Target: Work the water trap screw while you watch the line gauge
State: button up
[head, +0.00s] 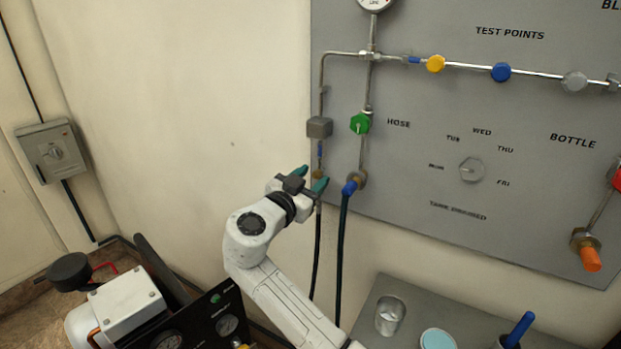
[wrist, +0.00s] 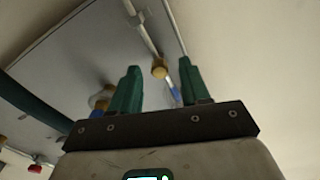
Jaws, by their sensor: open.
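The line gauge (head: 375,3) is at the top edge of the head view. Its upper part is cut off and I cannot read its needle. Below it on the left pipe hangs a grey block (head: 320,127), with a blue section and a small brass piece (head: 318,174) under it, which looks like the water trap screw. My gripper (head: 313,176) is open, its teal fingers close to this brass piece. In the wrist view a brass knob (wrist: 159,69) shows between the two fingertips, with a gap on each side. I cannot tell how far ahead it is.
A green knob (head: 360,123) and a blue-ended hose fitting (head: 352,186) are close on the right. Dark hoses hang below. A shelf (head: 374,310) with a metal cup (head: 390,316) is lower right; a compressor (head: 130,300) is lower left.

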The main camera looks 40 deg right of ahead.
jog(key=shift+c, duration=0.4)
grip_shut()
